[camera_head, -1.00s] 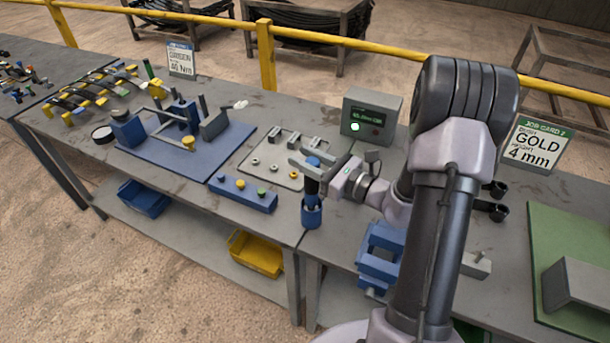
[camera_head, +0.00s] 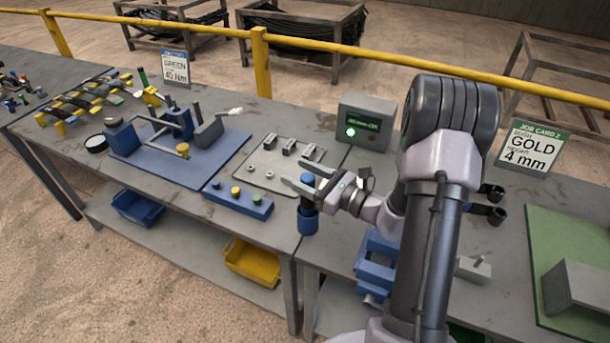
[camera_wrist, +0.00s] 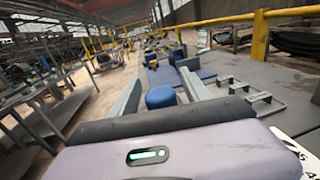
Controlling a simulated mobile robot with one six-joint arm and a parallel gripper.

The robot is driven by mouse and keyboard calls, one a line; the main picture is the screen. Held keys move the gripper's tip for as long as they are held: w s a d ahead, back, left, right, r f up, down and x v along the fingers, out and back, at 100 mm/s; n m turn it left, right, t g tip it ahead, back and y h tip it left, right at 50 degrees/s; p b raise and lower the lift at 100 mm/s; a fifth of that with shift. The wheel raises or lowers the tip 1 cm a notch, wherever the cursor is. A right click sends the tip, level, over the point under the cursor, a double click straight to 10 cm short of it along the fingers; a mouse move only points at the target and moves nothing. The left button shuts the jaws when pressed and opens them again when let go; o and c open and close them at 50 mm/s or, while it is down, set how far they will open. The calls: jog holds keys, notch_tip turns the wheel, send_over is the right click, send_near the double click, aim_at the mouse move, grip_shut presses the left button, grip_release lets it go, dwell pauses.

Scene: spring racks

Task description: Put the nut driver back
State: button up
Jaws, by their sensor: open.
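The nut driver (camera_head: 307,197) has a blue cap and a dark body. It stands upright with its lower end in a blue cup-shaped holder (camera_head: 308,223) at the front edge of the bench. My gripper (camera_head: 304,178) is open, with one finger on either side of the driver's top. In the wrist view, the blue cap (camera_wrist: 160,97) shows between the two spread fingers of my gripper (camera_wrist: 161,92). I cannot tell whether either finger touches it. The driver's lower end is hidden inside the holder.
A blue button box (camera_head: 238,198) and a pale tray (camera_head: 268,179) with small parts lie left of the holder. A grey box with a green light (camera_head: 367,121) stands behind. A blue fixture (camera_head: 376,262) is close on the right. A yellow bin (camera_head: 252,262) sits below.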

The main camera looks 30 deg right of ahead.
jog(key=p+v, duration=0.1)
jog(key=v, duration=1.1)
jog(key=s+a+r+n+g+y, duration=0.25)
jog(key=a+n+g, duration=0.4)
jog(key=a, duration=0.35)
jog(key=s+a+r+n+g+y, duration=0.1)
jog(key=s+a+r+n+g, duration=0.3)
jog(key=a+n, duration=0.4)
jog(key=s+a+r+n+h, duration=0.4)
jog(key=s+r+n+h, duration=0.3)
jog(key=n+h, duration=0.4)
jog(key=shift+n+t+y, duration=0.25)
jog(key=shift+y, duration=0.3)
jog(key=f+b, duration=0.4)
jog(key=f, duration=0.1)
jog(key=shift+s, duration=0.35)
